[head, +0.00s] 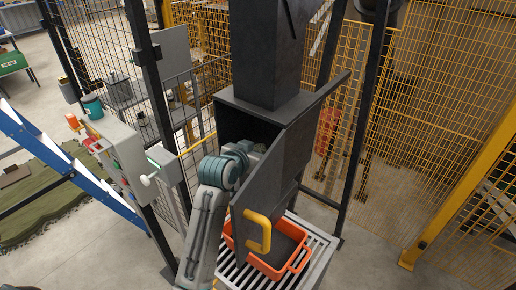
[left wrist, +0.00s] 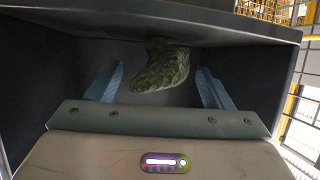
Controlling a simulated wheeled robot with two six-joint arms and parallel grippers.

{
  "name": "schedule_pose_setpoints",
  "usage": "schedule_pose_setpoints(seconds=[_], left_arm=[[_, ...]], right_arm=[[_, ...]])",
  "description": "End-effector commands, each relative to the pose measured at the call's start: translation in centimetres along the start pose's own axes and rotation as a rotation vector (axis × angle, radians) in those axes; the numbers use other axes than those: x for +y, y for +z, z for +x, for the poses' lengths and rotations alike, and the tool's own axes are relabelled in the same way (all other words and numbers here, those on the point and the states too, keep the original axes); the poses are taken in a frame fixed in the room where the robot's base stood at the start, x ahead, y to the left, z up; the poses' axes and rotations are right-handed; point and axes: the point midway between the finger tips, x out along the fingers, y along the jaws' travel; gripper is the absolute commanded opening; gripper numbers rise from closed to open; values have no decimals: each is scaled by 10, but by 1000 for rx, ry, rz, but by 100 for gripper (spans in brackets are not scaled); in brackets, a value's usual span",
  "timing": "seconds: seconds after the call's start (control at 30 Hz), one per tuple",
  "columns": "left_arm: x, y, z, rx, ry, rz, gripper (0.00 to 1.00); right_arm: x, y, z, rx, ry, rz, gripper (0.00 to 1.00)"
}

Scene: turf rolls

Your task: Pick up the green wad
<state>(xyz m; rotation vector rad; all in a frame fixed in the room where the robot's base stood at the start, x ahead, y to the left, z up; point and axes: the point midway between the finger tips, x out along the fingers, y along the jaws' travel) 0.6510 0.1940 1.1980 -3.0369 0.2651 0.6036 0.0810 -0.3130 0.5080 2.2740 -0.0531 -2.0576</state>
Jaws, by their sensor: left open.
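The green wad (left wrist: 164,68) is a dark mottled green lump inside the dark metal box, seen in the left wrist view. It hangs down from the upper edge of the opening, and its top is partly hidden. My left gripper (left wrist: 158,80) is open, with one blue finger on each side of the wad and a visible gap to both. In the head view my left arm reaches into the box opening, and its fingers and the wad are hidden there. My right gripper is in neither view.
The dark metal box (head: 262,112) has an open door (head: 285,175) with a yellow handle (head: 258,231) right of my arm. An orange tray (head: 300,262) stands below on a slatted stand. Yellow mesh fencing (head: 440,120) and a control box (head: 120,160) flank it.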

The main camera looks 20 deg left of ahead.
Motion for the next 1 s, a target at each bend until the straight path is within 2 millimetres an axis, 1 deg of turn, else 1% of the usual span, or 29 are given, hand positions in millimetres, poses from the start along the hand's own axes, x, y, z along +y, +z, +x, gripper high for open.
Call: schedule_pose_setpoints(seconds=[0.03,0.13,0.33,0.37,0.4,0.57,0.6,0.87,1.0], left_arm=[[0,-2,4,-1,0,-1,75],[0,0,10,0,0,0,75],[0,1,11,1,0,0,75],[0,1,11,1,0,0,73],[0,1,11,1,0,0,65],[0,1,11,1,0,0,33],[0,1,11,0,0,0,25],[0,1,11,1,0,0,25],[0,0,10,2,0,0,25]], right_arm=[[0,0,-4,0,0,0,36],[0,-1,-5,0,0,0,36],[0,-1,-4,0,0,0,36],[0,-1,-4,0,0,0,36],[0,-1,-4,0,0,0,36],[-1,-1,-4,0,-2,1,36],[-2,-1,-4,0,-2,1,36],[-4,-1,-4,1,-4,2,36],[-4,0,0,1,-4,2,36]])
